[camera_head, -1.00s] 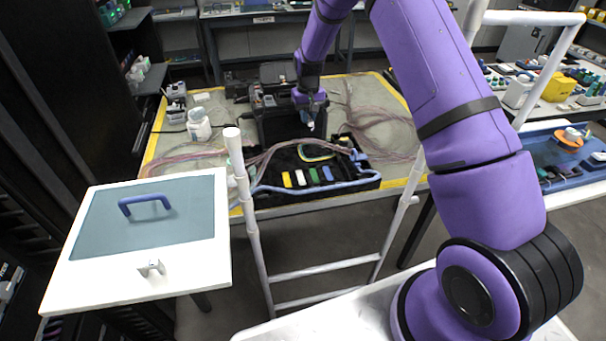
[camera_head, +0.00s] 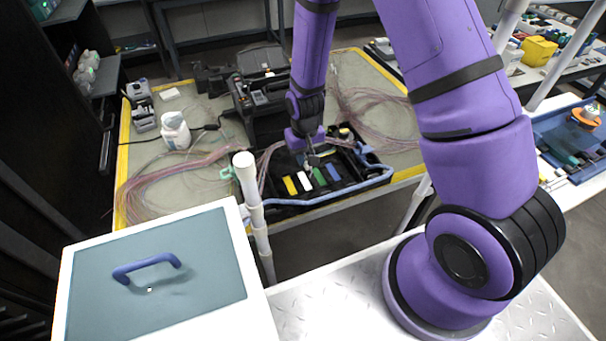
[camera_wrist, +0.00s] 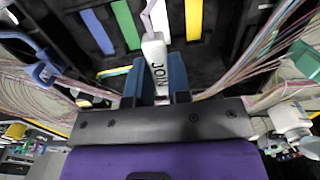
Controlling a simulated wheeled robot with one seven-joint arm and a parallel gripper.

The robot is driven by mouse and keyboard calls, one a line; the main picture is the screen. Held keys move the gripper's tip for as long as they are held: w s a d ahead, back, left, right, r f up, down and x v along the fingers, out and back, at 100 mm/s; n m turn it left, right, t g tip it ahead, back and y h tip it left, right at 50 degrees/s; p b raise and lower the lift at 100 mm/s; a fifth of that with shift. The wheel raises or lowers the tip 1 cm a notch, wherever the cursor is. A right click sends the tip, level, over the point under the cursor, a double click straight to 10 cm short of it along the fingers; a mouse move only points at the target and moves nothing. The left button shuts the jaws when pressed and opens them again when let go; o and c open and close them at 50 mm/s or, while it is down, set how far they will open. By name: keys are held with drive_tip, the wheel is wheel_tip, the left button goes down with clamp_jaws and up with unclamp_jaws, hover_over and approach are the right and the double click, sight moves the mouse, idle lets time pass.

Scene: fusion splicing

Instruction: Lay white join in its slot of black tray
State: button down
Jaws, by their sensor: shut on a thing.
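The white join (camera_wrist: 155,60), a narrow block lettered JOIN, is clamped between the blue fingers of my gripper (camera_wrist: 156,78) in the wrist view. Its far end points at a pale strip (camera_wrist: 148,18) in the black tray (camera_wrist: 220,60). I cannot tell whether the join touches the tray. In the head view my gripper (camera_head: 312,158) hangs low over the black tray (camera_head: 350,183), just behind the row of coloured strips. The white strip (camera_head: 304,181) there lies between a yellow strip (camera_head: 290,186) and a green strip (camera_head: 320,177). The join itself is hard to make out there.
A blue strip (camera_head: 333,173) ends the row at right. Pinkish fibre bundles (camera_head: 165,175) spread over the mat on both sides. A white bottle (camera_head: 175,130) stands at left, and a black case (camera_head: 258,95) is behind the tray. A white post (camera_head: 250,195) rises in front.

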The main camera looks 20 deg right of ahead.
sight(305, 181)
drive_tip(key=shift+f, duration=4.1)
drive_tip(key=shift+f, duration=0.15)
drive_tip(key=c, duration=1.1)
unclamp_jaws()
